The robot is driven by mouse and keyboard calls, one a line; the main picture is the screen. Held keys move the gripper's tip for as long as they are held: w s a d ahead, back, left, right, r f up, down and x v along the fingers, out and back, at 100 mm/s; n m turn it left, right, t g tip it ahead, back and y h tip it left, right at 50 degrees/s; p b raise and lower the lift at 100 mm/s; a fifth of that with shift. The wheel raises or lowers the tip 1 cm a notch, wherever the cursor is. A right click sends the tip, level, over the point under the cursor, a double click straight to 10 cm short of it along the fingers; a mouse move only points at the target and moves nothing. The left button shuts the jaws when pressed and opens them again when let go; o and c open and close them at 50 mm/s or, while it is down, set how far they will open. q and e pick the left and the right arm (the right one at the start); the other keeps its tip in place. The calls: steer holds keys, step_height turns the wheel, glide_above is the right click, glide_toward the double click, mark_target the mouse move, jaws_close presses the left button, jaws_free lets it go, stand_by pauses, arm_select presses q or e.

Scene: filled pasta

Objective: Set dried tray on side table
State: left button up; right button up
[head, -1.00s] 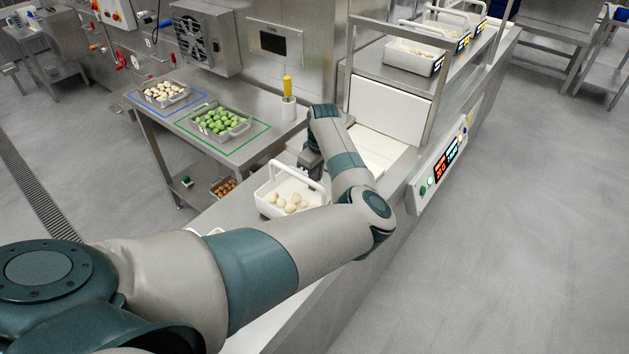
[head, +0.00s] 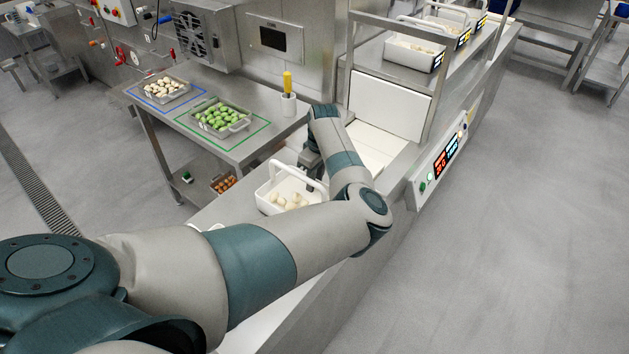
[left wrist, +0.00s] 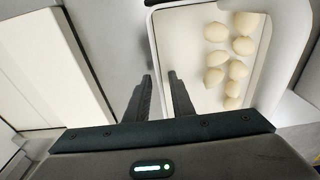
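A white tray (head: 268,201) with an arched handle and several pale pasta pieces stands on the counter beside the conveyor line. It also shows in the left wrist view (left wrist: 190,88), with the pieces on its right side. My left gripper (left wrist: 160,82) is at the tray's edge; its two fingers are apart, with nothing clearly held between them. My right gripper is not in view.
A tray of pale pieces (head: 163,89) lies in the blue outline and a tray of green pieces (head: 222,118) in the green one. A white holder with a yellow-handled tool (head: 288,104) stands at the table's right. White handled trays (head: 412,55) line the upper shelf.

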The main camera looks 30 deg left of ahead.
arm_select(q)
steer(key=shift+r, duration=0.15)
steer(key=shift+r, duration=0.15)
step_height(320, 180, up, 12)
steer(key=d+b, duration=0.1)
steer(key=b, duration=0.2)
steer(key=shift+d, duration=0.2)
stand_by(0.5)
